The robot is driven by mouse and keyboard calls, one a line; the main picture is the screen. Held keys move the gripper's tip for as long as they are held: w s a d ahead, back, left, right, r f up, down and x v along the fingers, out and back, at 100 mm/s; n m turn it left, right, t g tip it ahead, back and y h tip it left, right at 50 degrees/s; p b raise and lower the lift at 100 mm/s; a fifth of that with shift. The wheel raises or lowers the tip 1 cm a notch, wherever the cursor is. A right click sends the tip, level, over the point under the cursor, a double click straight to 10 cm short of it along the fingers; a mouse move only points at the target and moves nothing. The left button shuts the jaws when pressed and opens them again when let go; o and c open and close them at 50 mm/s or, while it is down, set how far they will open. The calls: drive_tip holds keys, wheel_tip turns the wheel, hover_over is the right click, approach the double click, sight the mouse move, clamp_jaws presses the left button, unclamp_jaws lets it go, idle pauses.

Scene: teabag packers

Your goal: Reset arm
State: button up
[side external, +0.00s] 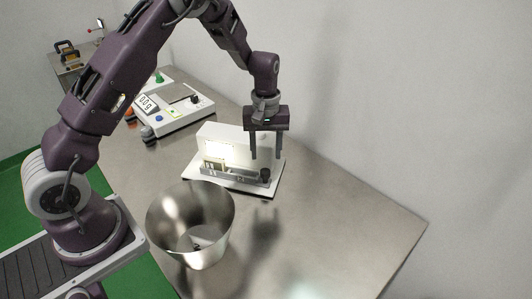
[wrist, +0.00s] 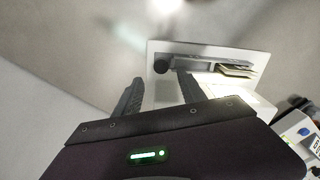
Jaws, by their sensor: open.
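My gripper (side external: 265,156) is open and empty, pointing down above the right end of a white packing device. In the wrist view, the two dark fingers of my gripper (wrist: 158,92) are spread apart, with nothing between them. The white device (side external: 225,137) has an upright back panel and a flat base on the table. A grey rack along its front holds what look like a few teabags (side external: 213,166) at its left part.
A shiny metal bucket (side external: 168,224) stands on the steel table (side external: 340,225) in front of the device, with something small and dark inside. A scale (side external: 178,119) with a display stands behind left. The table's right part is clear, up to the wall.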

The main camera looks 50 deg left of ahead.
drive_tip(key=s+d+r+m+t, duration=0.1)
drive_tip(key=s+d+r+m, duration=0.15)
drive_tip(key=s+r, duration=0.55)
drive_tip(key=s+d+r+m+t, duration=0.2)
drive_tip(key=s+d+r, duration=0.15)
drive_tip(key=r, duration=0.95)
drive_tip(key=s+r+m+t, duration=0.2)
drive_tip(key=s+m, duration=0.3)
drive_tip(key=s, duration=1.2)
drive_tip(key=shift+s+t, duration=0.3)
drive_tip(key=shift+r, duration=0.15)
